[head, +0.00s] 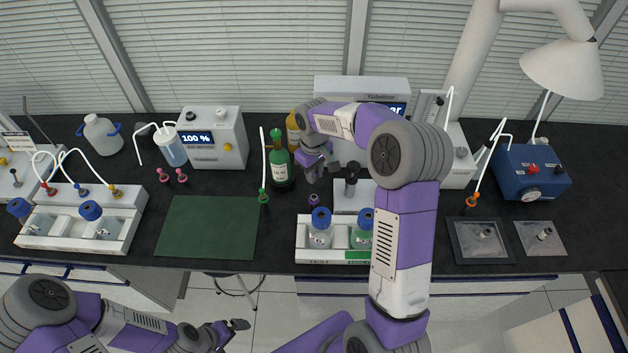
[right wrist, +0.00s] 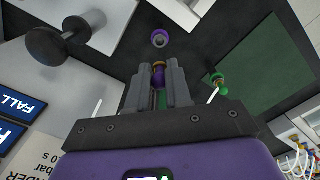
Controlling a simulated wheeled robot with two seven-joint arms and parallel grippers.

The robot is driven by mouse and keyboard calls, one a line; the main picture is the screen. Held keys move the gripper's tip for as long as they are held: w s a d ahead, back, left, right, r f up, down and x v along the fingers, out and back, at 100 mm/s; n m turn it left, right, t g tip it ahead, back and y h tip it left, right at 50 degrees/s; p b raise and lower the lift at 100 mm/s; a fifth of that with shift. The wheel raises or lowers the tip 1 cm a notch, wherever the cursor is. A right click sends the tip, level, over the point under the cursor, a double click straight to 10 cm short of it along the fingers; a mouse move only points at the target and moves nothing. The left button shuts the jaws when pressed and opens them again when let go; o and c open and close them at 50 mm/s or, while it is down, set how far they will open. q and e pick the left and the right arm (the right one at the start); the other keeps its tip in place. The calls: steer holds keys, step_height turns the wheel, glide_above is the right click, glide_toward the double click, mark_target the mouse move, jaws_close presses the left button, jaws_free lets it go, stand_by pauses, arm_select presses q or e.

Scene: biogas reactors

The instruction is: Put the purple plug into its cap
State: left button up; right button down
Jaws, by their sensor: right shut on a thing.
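My right gripper (right wrist: 158,85) is shut on the purple plug (right wrist: 158,78), which shows between the fingers with a brownish-yellow band at its end. The purple cap (right wrist: 160,38) lies ahead of the fingertips in the right wrist view, apart from the plug, with its round opening showing. In the head view the purple cap (head: 314,200) stands on the dark bench behind the bottle rack, and my right gripper (head: 319,172) is just behind and above it. The plug cannot be made out there. My left gripper (head: 232,330) is low, in front of the bench; its jaw state is unclear.
A green bottle (head: 281,165) stands left of the right gripper. A green plug (head: 264,197) is beside the green mat (head: 207,227). The white rack (head: 304,238) with blue-capped bottles is in front of the cap. A dark dumbbell-shaped object (head: 352,180) stands close right.

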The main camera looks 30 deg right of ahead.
steer(key=s+a+r+p, duration=0.3)
steer(key=s+r+p, duration=0.15)
steer(key=s, duration=0.45)
steer(key=shift+s+a+f+b, duration=0.1)
steer(key=shift+s+f+b, duration=0.1)
steer(key=shift+f+b, duration=0.6)
steer(key=shift+s+a+f+b, duration=0.15)
steer(key=shift+s+f+b, duration=0.1)
steer(key=shift+f+b, duration=0.5)
steer(key=shift+s+a+f+b, duration=0.1)
steer(key=shift+s+f+b, duration=0.1)
steer(key=shift+f+b, duration=0.55)
steer(key=shift+f+b, duration=0.75)
steer(key=shift+b, duration=0.15)
steer(key=c, duration=1)
jaws_free()
steer(key=shift+o, duration=0.2)
